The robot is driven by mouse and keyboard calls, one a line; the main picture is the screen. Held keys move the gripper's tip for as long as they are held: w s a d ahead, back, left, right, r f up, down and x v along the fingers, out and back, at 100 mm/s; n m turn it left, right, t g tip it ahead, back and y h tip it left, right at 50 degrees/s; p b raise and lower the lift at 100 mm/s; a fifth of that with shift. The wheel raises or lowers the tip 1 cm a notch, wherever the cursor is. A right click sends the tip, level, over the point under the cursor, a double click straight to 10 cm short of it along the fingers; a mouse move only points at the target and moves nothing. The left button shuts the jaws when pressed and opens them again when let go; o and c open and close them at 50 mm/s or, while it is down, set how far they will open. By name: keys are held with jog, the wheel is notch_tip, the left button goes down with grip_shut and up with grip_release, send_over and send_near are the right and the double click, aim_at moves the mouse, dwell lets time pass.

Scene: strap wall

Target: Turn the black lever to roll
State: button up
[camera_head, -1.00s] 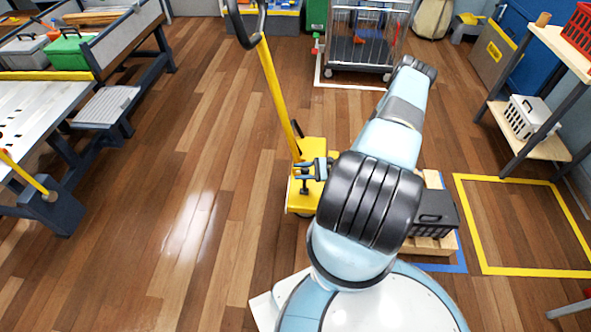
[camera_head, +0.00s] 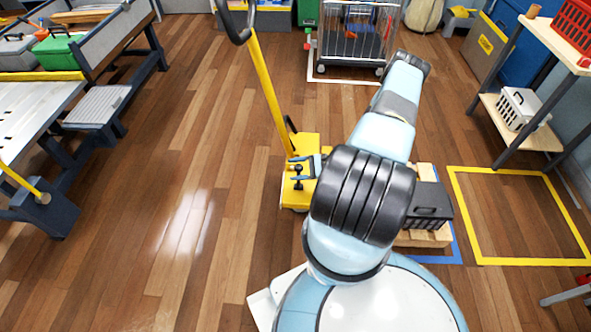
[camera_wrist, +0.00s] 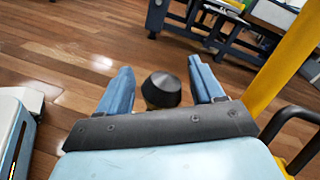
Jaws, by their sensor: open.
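A yellow wheeled truck (camera_head: 308,145) with a tall yellow pole handle (camera_head: 266,90) stands in front of me. A black-topped knob (camera_wrist: 163,90), which may be the black lever, shows between my fingers in the wrist view. A curved black bar (camera_head: 291,124) also rises from the truck beside the pole; it shows at the right of the wrist view (camera_wrist: 283,125). My gripper (camera_head: 297,170) is open over the truck's yellow body, one blue finger on each side of the knob in the wrist view (camera_wrist: 160,68). I cannot tell whether they touch it. My arm hides part of the truck.
A wooden pallet (camera_head: 425,238) with a dark crate (camera_head: 430,206) is right of my arm. A yellow floor outline (camera_head: 455,215) lies further right, near a shelf (camera_head: 515,140). A wire cage cart (camera_head: 355,40) stands behind.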

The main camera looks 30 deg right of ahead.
jog(key=v, duration=1.3)
jog(key=shift+d, duration=0.15)
jog(key=w+a+r+n+g+h, duration=0.1)
jog(key=w+r+n+g+h, duration=0.25)
jog(key=r, duration=1.15)
jog(key=w+a+r+n+g+h, duration=0.2)
jog(key=w+r+n+g, duration=0.3)
jog(key=r, duration=1.1)
jog(key=s+a+r+n+h, duration=0.25)
jog(key=a+r, duration=0.25)
jog(key=r, duration=0.5)
jog(key=s+a+r+n+h, duration=0.1)
jog(key=a+r+h, duration=0.3)
jog(key=r, duration=0.7)
jog(key=s+a+r+n+t+h, duration=0.1)
jog(key=s+a+r+t, duration=0.1)
jog(key=s+a+r, duration=0.2)
jog(key=s+a+r+n+t+h, duration=0.1)
jog(key=s+a+r+n+t, duration=0.1)
jog(key=s+r, duration=0.4)
jog(key=s+a+r+n+t+h, duration=0.2)
jog(key=s+a+r, duration=0.3)
jog(key=s, duration=0.5)
jog(key=shift+s+a+r+t, duration=0.35)
jog(key=shift+s+r+t, duration=0.1)
jog(key=shift+t, duration=0.2)
